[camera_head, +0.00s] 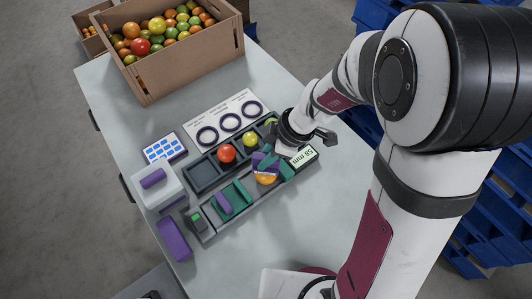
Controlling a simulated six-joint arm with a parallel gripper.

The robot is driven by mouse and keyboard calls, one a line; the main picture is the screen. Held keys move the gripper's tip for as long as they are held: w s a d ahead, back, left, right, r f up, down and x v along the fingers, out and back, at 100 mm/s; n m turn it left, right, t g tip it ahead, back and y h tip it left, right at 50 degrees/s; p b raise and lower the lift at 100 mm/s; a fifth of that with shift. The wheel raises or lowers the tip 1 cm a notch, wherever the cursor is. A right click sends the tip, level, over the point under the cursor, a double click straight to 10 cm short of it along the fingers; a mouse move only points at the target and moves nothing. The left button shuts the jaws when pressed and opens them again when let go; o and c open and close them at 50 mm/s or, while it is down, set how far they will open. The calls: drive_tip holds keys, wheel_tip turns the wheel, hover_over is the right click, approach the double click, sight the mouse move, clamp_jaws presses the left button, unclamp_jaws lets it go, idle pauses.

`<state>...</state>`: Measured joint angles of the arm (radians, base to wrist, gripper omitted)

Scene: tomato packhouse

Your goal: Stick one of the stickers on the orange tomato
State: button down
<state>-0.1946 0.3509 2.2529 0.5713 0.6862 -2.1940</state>
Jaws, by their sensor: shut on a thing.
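The orange tomato (266,179) sits in the grey bench fixture, partly covered from above by a purple-and-teal piece (262,161). My gripper (280,148) is low over the fixture, just up and right of the tomato. It appears shut on the purple-and-teal piece, but its fingertips are hard to make out. I cannot tell whether that piece touches the tomato or whether a sticker is on it. A white card with several blue stickers (164,148) lies at the left of the fixture.
A red tomato (227,153) and a yellow-green one (249,140) sit in the dark tray. A "58 mm" display (304,157) is right of my gripper. A white box (157,186) and a purple block (173,239) stand left. A crate of tomatoes (180,70) is behind.

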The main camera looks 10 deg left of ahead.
drive_tip(key=shift+f, duration=0.55)
idle(1.0)
drive_tip(key=shift+r, duration=3.55)
